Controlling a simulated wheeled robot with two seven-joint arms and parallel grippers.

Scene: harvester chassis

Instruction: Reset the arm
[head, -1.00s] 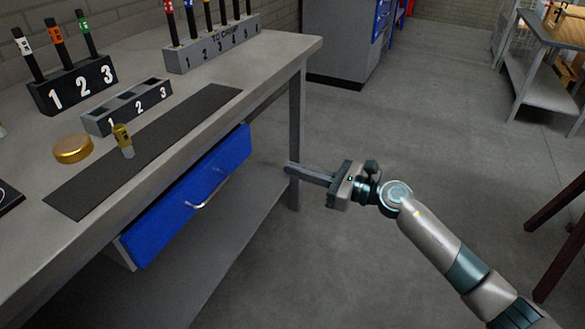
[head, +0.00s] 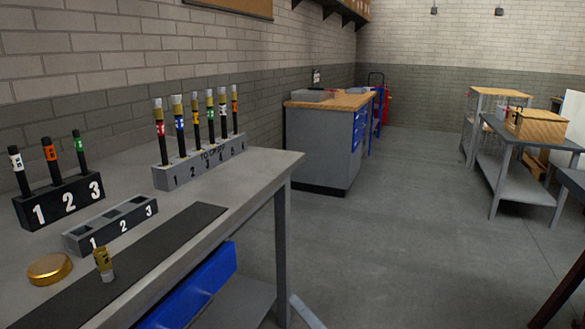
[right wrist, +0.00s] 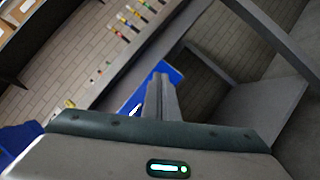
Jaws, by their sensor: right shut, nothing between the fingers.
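My right gripper (head: 307,312) shows only as grey fingers at the bottom edge of the head view, just right of the workbench leg. In the right wrist view its fingers (right wrist: 162,97) are together, with nothing between them. The rest of my right arm is out of the head view. The blue drawer (head: 190,294) under the workbench lies to the left of the gripper, and it also shows behind the fingers in the right wrist view. My left gripper is in neither view.
The workbench (head: 255,165) holds a black rack (head: 60,203), an empty grey rack (head: 112,222), a longer grey rack (head: 200,160) with several tubes, a gold lid (head: 50,268) and a small vial (head: 104,264). Open floor (head: 400,230) lies to the right.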

